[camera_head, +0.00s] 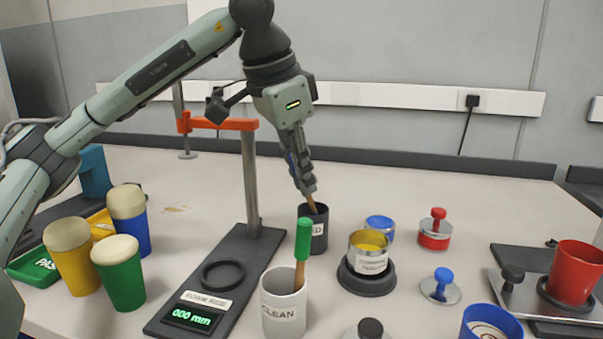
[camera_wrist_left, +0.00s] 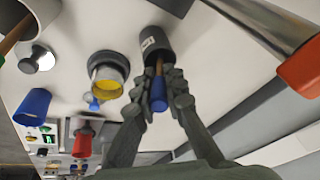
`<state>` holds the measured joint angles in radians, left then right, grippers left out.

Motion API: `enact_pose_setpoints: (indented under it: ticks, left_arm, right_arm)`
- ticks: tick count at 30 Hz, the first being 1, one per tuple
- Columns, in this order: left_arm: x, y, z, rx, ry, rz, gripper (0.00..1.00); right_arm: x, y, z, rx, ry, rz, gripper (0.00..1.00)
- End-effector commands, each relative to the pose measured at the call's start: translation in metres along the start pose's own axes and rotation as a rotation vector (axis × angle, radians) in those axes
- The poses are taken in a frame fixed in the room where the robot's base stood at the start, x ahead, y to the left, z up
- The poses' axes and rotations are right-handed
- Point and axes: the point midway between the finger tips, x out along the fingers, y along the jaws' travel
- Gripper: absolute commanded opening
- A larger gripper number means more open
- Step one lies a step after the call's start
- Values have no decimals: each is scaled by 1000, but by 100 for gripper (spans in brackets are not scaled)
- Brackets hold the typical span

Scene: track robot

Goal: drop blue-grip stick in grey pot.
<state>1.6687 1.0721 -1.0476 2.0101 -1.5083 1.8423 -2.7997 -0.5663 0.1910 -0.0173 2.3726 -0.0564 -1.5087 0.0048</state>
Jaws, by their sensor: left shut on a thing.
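The blue-grip stick (camera_wrist_left: 158,95) has a blue handle and a wooden shaft. My left gripper (camera_head: 306,188) is shut on it, above the dark grey pot (camera_head: 317,238). In the head view the wooden end (camera_head: 312,205) points down at the pot's mouth and seems to reach just inside; the fingers hide most of the grip. The pot (camera_wrist_left: 155,42) also shows in the wrist view, with the shaft running to its opening between my left fingers (camera_wrist_left: 162,108). The pot's label is partly readable, ending in "ED". My right gripper is not in view.
A white pot labelled "CLEAN" (camera_head: 284,310) holds a green-grip stick (camera_head: 303,240) in front. A yellow-filled tin (camera_head: 368,254) stands right of the grey pot. A stand with an orange arm (camera_head: 225,124) rises close on the left. Foam-topped cups (camera_head: 120,275) are further left.

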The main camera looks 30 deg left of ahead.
Motion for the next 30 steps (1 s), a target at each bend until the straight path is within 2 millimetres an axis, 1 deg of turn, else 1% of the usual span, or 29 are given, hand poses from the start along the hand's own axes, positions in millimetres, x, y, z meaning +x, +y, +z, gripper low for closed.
enact_pose_setpoints:
  ticks: [11,12,17,18,23,24,30]
  left_arm:
    - [1,0,0,0,0,0,0]
    - [1,0,0,0,0,0,13]
    - [1,0,0,0,0,0,33]
    - [1,0,0,0,0,0,35]
    - [1,0,0,0,0,0,35]
    - [1,0,0,0,0,0,36]
    - [1,0,0,0,0,0,61]
  right_arm:
    - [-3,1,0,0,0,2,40]
    - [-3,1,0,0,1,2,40]
    - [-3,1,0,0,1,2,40]
    - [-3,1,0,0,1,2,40]
    - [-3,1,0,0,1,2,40]
    - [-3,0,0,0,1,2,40]
    - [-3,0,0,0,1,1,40]
